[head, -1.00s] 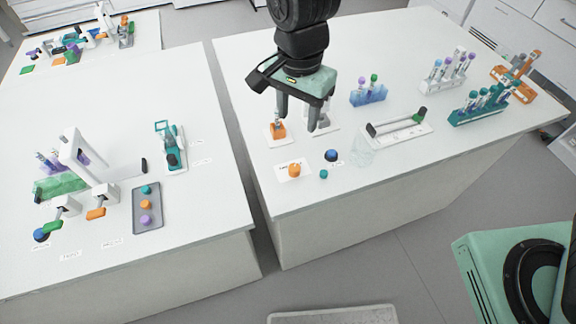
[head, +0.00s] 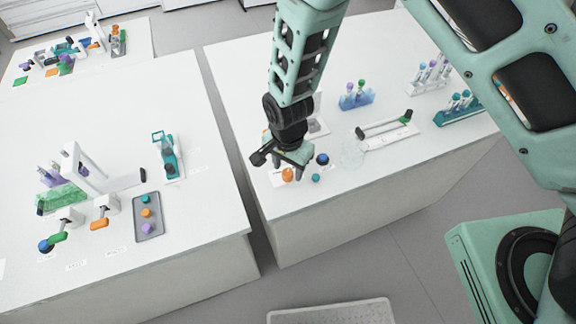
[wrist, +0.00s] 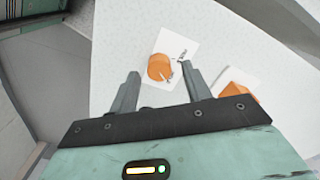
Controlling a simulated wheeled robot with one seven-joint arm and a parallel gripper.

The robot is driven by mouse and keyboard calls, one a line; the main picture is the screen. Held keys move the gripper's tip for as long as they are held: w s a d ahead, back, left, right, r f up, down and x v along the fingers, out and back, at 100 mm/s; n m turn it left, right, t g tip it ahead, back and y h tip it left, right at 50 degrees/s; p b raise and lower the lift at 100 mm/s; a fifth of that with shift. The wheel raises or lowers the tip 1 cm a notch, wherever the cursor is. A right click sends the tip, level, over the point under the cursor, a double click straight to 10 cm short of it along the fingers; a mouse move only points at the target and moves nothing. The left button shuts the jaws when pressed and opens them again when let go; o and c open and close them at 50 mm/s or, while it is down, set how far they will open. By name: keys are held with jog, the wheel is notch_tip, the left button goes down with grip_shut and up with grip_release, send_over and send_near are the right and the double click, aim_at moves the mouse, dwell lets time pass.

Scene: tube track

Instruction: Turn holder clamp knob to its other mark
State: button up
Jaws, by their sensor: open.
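The orange round knob (wrist: 158,69) sits on a white plate (wrist: 183,42) with small dark lettering and a light pointer line toward its lower right. In the head view the knob (head: 287,174) is near the front edge of the right bench. My gripper (wrist: 160,73) is open, with the knob showing between its two fingertips in the wrist view; I cannot tell its height above the knob. In the head view my gripper (head: 290,161) is just above and behind the knob. An orange block, likely the holder (wrist: 240,86), is partly hidden by my gripper at right.
A blue knob (head: 322,158) and a teal cap (head: 315,178) lie close to the right of the orange knob. Tube racks (head: 356,97) are behind.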

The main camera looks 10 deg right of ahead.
jog(key=shift+f, duration=0.85)
jog(key=c, duration=1)
